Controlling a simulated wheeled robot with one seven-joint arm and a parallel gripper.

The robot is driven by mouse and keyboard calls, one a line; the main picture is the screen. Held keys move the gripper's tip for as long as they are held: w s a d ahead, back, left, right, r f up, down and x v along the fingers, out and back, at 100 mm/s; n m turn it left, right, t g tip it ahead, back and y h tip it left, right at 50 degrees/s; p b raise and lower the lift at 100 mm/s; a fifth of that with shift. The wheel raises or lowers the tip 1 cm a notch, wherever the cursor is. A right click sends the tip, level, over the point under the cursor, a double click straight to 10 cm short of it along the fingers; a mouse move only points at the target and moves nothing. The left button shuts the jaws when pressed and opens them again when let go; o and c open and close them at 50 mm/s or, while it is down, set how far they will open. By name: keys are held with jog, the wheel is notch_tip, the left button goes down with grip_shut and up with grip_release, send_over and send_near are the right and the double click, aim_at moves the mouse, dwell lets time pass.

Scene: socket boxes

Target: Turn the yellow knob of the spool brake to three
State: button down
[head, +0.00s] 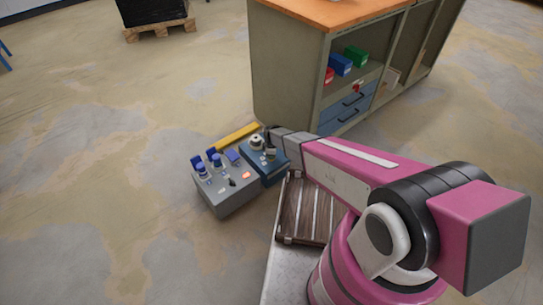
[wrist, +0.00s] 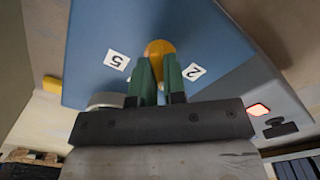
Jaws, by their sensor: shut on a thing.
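The spool brake appears to be the blue box (wrist: 215,35) in the wrist view, with white number labels on its face. One label (wrist: 117,60) reads 5 and another label (wrist: 194,71) reads 2, both turned over in the picture. The yellow knob (wrist: 158,47) sits between them. My gripper (wrist: 159,68) has its green fingers shut on the knob, which is partly hidden by them. The knob's pointer and the label for three are not visible. In the head view the blue box (head: 271,176) stands at the end of my arm, and the knob cannot be made out.
A grey box (head: 231,203) with blue knobs and a lit orange button (head: 246,175) adjoins the blue box. A yellow bar (head: 237,136) lies behind. A cabinet (head: 285,75) with a wooden top stands close behind. Open floor lies to the left.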

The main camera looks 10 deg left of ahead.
jog(key=c, duration=1.2)
grip_release()
jog(key=shift+r, duration=0.1)
notch_tip(320, 180, up, 11)
jog(key=shift+f, duration=0.15)
jog(key=s+d+r+m, duration=0.3)
jog(key=d+r+m, duration=0.3)
jog(key=d+r, duration=0.3)
jog(key=s+d+r+m, duration=0.4)
jog(key=d+r, duration=0.5)
jog(key=d, duration=0.6)
jog(key=s+d+r+m, duration=0.4)
jog(key=d+r+m, duration=0.5)
jog(key=d, duration=0.3)
jog(key=shift+r, duration=0.35)
